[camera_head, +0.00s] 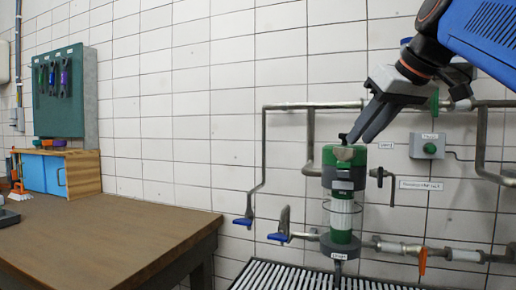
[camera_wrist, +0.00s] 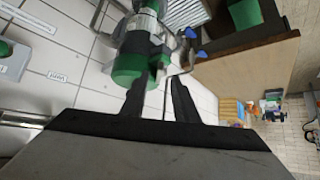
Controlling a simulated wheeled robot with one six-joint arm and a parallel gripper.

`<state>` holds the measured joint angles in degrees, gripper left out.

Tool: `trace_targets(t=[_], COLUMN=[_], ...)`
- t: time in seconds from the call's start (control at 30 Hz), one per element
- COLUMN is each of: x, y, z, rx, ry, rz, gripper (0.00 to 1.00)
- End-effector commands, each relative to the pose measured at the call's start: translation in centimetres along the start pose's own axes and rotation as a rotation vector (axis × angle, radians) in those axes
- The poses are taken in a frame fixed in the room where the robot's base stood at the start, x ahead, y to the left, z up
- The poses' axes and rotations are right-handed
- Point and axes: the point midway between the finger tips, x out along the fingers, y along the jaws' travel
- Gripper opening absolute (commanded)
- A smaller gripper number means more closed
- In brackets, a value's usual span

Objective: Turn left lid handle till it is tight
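A filter housing (camera_head: 342,205) with a green lid (camera_head: 331,157) stands upright against the tiled wall. A small grey handle (camera_head: 311,171) sticks out at the left below the lid, and a dark T-shaped handle (camera_head: 380,173) is at the right. My gripper (camera_head: 357,134) points down-left at the lid top, beside a small dark knob (camera_head: 343,138). In the wrist view my gripper (camera_wrist: 158,82) has its fingers apart, with no object clearly held between them. The green lid (camera_wrist: 130,66) is near the left finger's tip. I cannot tell whether they touch.
Grey pipes with blue valve handles (camera_head: 243,222) run left of the housing. An orange valve handle (camera_head: 422,262) is at lower right, and a green-button box (camera_head: 429,147) is on the wall. A brown table (camera_head: 110,235) fills the left foreground. A grating (camera_head: 300,275) lies below.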

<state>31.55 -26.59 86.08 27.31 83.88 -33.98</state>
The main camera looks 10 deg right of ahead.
Motion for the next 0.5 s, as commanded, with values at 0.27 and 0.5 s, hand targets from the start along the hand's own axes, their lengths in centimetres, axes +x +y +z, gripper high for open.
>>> trace_targets(t=[0.27, 0.5], x=[3.5, 5.4], y=[0.0, 0.0], z=[0.0, 0.0], rx=[-0.001, -0.001], ry=[-0.002, -0.001], rz=[-0.002, -0.001], gripper=[0.27, 0.27])
